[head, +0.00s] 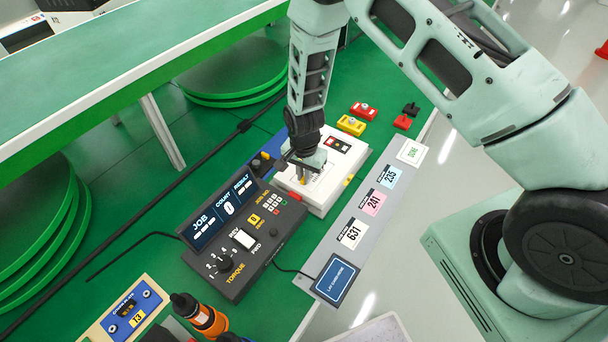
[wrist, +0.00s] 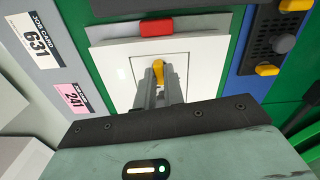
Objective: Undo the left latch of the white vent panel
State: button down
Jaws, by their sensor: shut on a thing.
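The white vent panel (head: 322,196) is the top of a low white box on the green bench, and it fills the middle of the wrist view (wrist: 118,62). My gripper (head: 303,177) reaches down onto its near-left part in the head view. In the wrist view my gripper (wrist: 159,68) is shut on a small yellow latch (wrist: 158,70), which shows between the fingertips. A square outline on the white face surrounds that spot. Another small yellow piece (head: 348,180) sits at the box's right edge. The fingers hide part of the held latch.
A dark torque console (head: 245,240) stands close to the box's left. A red block (wrist: 156,27) sits at the panel's edge. A grey strip with job cards (head: 352,234) runs along the right. Yellow and red button boxes (head: 351,125) stand behind. A blue unit (wrist: 262,45) is beside the panel.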

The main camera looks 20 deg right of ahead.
jog(key=n+b, duration=0.2)
jog(key=n, duration=0.2)
jog(key=shift+f, duration=0.1)
jog(key=n+b, duration=0.1)
jog(key=n, duration=0.3)
jog(key=shift+b, duration=0.35)
jog(key=n+b, duration=0.1)
jog(key=n, duration=0.3)
jog(key=shift+n+b, duration=0.55)
jog(key=shift+n, duration=1.55)
jog(key=c, duration=1.5)
grip_release()
notch_tip(320, 180, up, 18)
jog(key=shift+f+b, duration=0.2)
jog(key=shift+b, duration=0.9)
